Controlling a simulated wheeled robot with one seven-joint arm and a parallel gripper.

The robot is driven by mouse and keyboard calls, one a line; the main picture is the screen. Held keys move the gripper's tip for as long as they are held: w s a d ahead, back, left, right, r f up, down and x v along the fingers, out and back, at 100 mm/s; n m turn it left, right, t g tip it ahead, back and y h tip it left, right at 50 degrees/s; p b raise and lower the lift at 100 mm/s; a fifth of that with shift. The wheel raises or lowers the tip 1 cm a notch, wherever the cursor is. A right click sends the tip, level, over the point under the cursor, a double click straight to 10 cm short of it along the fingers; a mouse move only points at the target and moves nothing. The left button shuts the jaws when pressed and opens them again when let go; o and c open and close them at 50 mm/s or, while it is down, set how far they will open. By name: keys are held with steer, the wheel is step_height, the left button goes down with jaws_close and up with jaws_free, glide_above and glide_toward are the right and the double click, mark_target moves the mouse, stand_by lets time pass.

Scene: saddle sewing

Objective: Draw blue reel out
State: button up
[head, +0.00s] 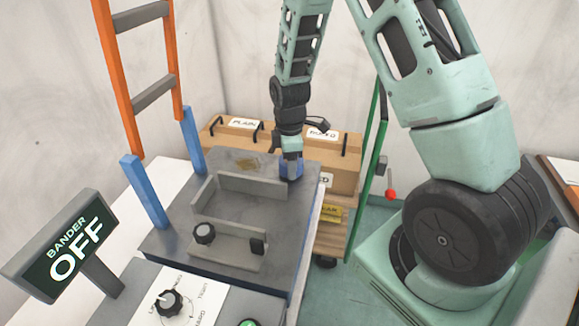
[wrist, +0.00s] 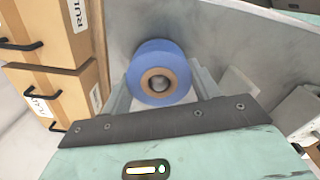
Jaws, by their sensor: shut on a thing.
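The blue reel (head: 290,169) is at the back right corner of the grey bander machine's top (head: 238,230). In the wrist view the blue reel (wrist: 158,72) shows its end, with a tan core and a grey round centre. My gripper (head: 291,160) points down over the reel. In the wrist view its two fingers (wrist: 160,92) stand on either side of the reel, shut on it. Whether the reel's underside touches the machine top or is still on a spindle is hidden.
A grey U-shaped bracket (head: 238,183) and a black knob (head: 205,233) stand on the machine top. The "BANDER OFF" sign (head: 68,250) is at left. Wooden drawers (head: 335,170) stand behind. An orange and blue ladder-like frame (head: 140,80) rises at back left.

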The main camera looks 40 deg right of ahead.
steer(key=shift+r+p, duration=2.15)
steer(key=shift+r, duration=0.7)
steer(key=shift+r, duration=0.2)
steer(key=shift+r+p, duration=1.7)
steer(key=shift+r, duration=0.25)
steer(key=shift+f, duration=0.1)
